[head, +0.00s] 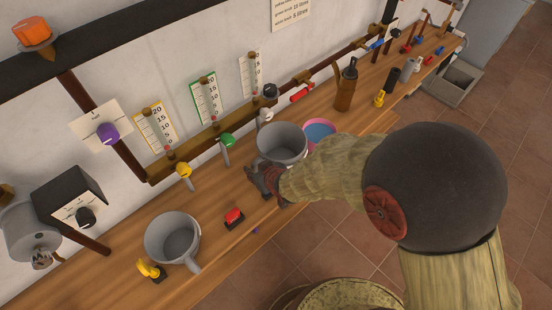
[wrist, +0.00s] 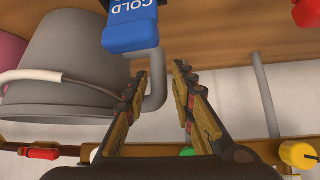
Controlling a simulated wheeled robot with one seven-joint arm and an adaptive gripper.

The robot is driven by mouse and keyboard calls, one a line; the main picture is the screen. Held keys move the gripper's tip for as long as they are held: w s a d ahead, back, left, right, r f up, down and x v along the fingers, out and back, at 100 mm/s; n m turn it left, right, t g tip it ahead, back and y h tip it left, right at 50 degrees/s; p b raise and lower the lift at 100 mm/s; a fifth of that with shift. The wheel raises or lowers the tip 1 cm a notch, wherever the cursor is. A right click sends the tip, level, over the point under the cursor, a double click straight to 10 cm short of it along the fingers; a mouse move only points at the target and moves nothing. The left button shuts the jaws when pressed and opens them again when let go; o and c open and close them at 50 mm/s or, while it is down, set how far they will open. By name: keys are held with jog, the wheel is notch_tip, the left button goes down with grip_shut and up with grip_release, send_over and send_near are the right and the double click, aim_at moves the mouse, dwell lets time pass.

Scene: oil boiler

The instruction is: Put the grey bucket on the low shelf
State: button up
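Two grey buckets stand on the wooden bench in the head view: one (head: 172,240) at the front left, and one (head: 284,150) further back, beside my gripper (head: 266,180). I cannot tell which one the task means. My arm hides part of the bench. No low shelf can be made out clearly.
A pink tub with blue inside (head: 320,132) stands right behind the further bucket. A blue block marked COLD (wrist: 130,35) is close to my fingertips. Valves and gauges line the wall.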

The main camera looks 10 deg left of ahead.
jog(key=shift+b+x, duration=0.95)
jog(key=shift+x, duration=2.1)
jog(key=shift+w+r, duration=0.15)
jog(key=shift+c, duration=0.5)
grip_shut()
